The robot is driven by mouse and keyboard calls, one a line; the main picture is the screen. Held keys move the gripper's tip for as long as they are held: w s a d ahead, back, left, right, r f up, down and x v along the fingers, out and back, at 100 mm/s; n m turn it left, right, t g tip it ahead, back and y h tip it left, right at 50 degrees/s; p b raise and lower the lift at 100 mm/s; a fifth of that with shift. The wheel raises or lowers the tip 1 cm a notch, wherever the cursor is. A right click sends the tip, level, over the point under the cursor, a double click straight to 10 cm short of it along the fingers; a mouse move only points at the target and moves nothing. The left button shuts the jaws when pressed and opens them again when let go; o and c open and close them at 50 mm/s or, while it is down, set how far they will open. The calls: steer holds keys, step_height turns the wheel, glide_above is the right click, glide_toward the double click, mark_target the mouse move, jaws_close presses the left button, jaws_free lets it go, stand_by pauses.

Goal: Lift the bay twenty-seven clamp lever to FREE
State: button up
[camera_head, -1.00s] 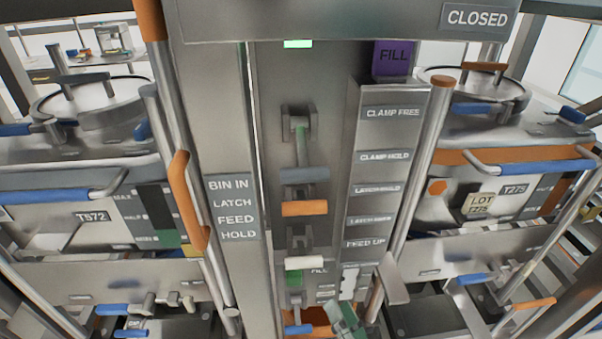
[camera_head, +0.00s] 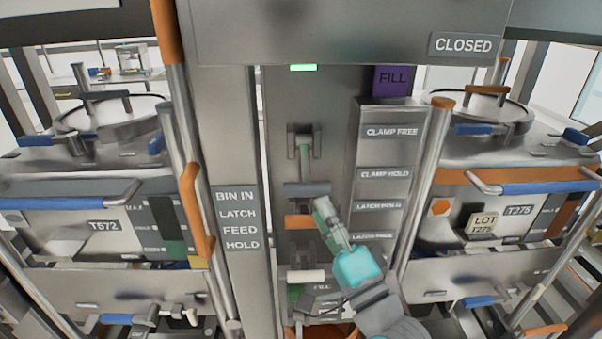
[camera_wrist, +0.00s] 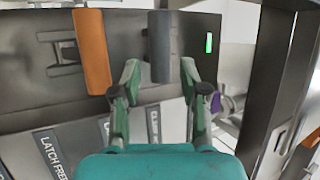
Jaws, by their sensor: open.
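The grey-handled lever (camera_head: 307,189), the upper one on the centre panel, hangs from a bracket left of the CLAMP HOLD plate (camera_head: 384,174). The CLAMP FREE plate (camera_head: 392,131) is above that. I read no bay number. My gripper (camera_head: 324,207) is just below and right of the grey handle in the head view. In the wrist view my open gripper (camera_wrist: 159,76) has its fingers on either side of the end of the grey handle (camera_wrist: 159,44). Contact cannot be told.
An orange handle (camera_head: 300,221) sits close below the grey one; it also shows in the wrist view (camera_wrist: 91,50). A white handle (camera_head: 303,276) is lower. A green light (camera_head: 303,68) is lit above. Bins T572 (camera_head: 103,227) and T275 (camera_head: 518,211) flank the panel.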

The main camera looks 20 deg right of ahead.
mark_target(305, 158)
steer(key=x, duration=1)
jaws_close()
